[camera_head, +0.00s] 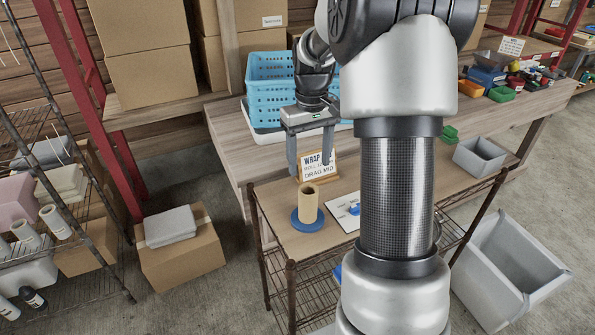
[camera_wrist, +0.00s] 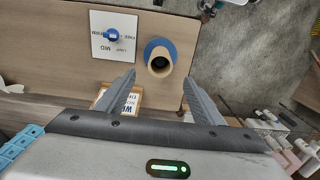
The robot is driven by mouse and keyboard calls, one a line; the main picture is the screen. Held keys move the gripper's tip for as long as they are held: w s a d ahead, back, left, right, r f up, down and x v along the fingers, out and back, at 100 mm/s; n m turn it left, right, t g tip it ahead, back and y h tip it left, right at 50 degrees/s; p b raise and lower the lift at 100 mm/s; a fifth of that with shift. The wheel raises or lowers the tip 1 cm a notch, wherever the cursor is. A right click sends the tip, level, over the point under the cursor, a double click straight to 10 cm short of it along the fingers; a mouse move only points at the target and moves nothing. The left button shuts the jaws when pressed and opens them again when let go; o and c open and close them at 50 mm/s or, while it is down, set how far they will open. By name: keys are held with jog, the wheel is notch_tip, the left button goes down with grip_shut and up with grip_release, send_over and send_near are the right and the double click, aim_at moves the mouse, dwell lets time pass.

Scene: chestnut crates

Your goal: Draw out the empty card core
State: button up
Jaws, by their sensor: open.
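The card core (camera_head: 308,202) is a tan hollow tube standing upright on a round blue base (camera_head: 307,221) on the cart's wooden top. In the wrist view the core (camera_wrist: 160,64) shows from above with its dark open bore, and the blue base (camera_wrist: 150,46) shows around it. My gripper (camera_head: 313,174) is open and empty, above and behind the core in the head view. In the wrist view my gripper's fingers (camera_wrist: 158,84) point toward the core, one to each side of it in the picture, apart from it.
A WRAP sign (camera_head: 318,168) stands behind the core. A white card with a blue item (camera_wrist: 113,36) lies beside the base. A blue crate (camera_head: 270,80) sits on the bench behind. A grey bin (camera_head: 495,270) stands on the floor right of the wire cart (camera_head: 278,262).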

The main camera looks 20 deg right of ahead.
aim_at(308, 203)
notch_tip(308, 203, down, 17)
jog(key=shift+r, duration=0.1)
dwell(0.4)
grip_shut()
dwell(0.4)
jog(key=shift+r+p, duration=0.3)
jog(key=shift+r, duration=0.35)
